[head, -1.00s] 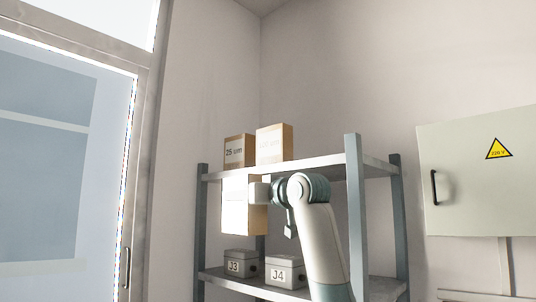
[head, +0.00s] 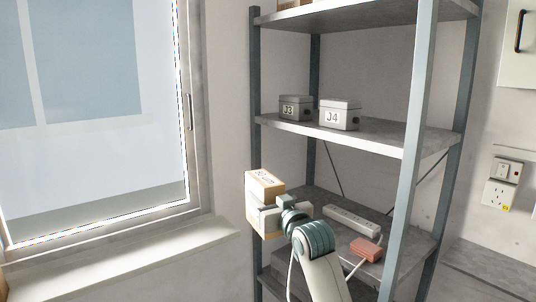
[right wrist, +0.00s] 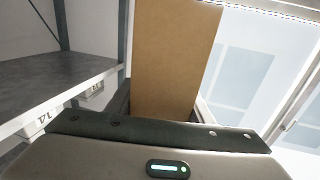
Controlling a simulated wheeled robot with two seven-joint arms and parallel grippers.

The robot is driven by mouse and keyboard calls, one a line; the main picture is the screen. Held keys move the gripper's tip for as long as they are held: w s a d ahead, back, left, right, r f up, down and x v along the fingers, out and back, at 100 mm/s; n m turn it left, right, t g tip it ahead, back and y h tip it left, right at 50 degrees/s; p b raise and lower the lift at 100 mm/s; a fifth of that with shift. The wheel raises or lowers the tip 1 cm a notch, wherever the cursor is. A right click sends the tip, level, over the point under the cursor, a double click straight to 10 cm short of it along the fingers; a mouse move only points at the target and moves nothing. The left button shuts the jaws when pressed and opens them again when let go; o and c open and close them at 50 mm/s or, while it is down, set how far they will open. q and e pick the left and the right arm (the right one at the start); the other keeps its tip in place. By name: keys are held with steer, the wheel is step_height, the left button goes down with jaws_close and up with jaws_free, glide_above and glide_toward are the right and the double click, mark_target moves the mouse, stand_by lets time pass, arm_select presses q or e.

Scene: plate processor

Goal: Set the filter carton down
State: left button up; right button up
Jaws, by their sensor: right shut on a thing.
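The filter carton (head: 262,181), a tan box with a white label too small to read, is held upright at the left front of the shelf rack. It hangs beside the rack's left front post, near the height of the lower shelf (head: 401,214); I cannot tell whether it touches anything. My right gripper (head: 267,214) is shut on it and hides part of its lower side. In the right wrist view the carton's plain brown face (right wrist: 175,60) rises between the fingers (right wrist: 165,108). My left gripper is in no view.
Two grey boxes, J3 (head: 295,108) and J4 (head: 339,115), stand on the middle shelf (head: 385,136). A white power strip (head: 351,220) and a red item (head: 366,249) lie on the lower shelf. A window (head: 95,120) with a sill (head: 130,262) is at left.

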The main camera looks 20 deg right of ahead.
steer(key=s+f+m+h+b, duration=0.1)
steer(key=s+f, duration=0.9)
steer(key=s, duration=0.2)
steer(key=s+d+f+m+h+b, duration=0.1)
steer(key=s+f+h, duration=0.1)
steer(key=s+f, duration=0.8)
steer(key=s, duration=0.3)
steer(key=shift+s, duration=0.2)
steer(key=shift+w, duration=0.1)
